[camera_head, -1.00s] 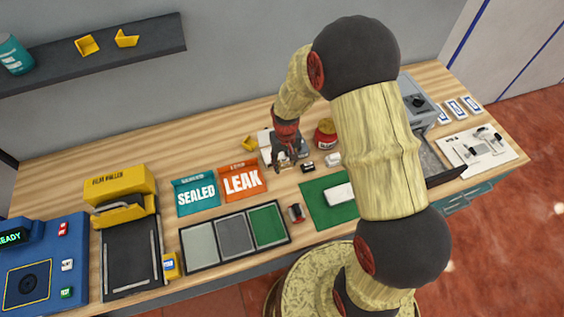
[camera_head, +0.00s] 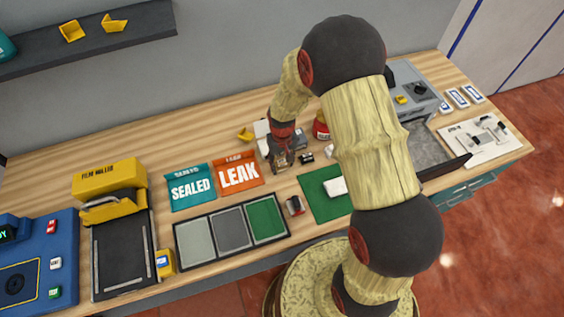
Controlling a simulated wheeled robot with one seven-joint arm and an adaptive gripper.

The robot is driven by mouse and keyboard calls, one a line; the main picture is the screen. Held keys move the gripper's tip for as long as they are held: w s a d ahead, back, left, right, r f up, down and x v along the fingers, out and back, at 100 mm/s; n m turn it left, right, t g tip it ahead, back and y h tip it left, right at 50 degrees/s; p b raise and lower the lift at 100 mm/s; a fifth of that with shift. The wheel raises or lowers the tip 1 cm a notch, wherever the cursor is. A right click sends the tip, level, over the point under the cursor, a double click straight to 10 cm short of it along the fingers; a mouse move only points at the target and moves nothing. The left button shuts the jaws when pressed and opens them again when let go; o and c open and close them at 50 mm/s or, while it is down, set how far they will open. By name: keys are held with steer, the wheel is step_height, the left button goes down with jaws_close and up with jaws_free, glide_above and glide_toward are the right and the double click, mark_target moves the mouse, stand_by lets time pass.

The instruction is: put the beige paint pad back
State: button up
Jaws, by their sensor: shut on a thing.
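My gripper (camera_head: 281,160) is over the middle of the wooden bench, to the right of the orange LEAK pouch. Its fingers are shut on a small pale brownish thing, which looks like the beige paint pad but is too small and partly covered to be sure. A whitish-grey object (camera_head: 262,130) stands just behind the gripper and is partly hidden by it. No other beige pad shows clearly.
Teal SEALED (camera_head: 191,188) and orange LEAK (camera_head: 239,174) pouches lie left of the gripper. A three-panel tray (camera_head: 231,231) is in front of them. A red jar (camera_head: 321,127), a small black item (camera_head: 306,157) and a green mat (camera_head: 322,205) are to the right.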

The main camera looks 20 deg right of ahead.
steer(key=shift+f+b, duration=0.35)
steer(key=shift+f, duration=0.25)
stand_by(0.7)
steer(key=o, duration=1.1)
steer(key=shift+o, duration=0.4)
steer(key=o, duration=0.6)
steer(key=shift+c, duration=0.2)
steer(key=shift+r, duration=0.1)
steer(key=shift+r+p, duration=2.8)
steer(key=shift+r, duration=1.15)
steer(key=shift+s, duration=0.1)
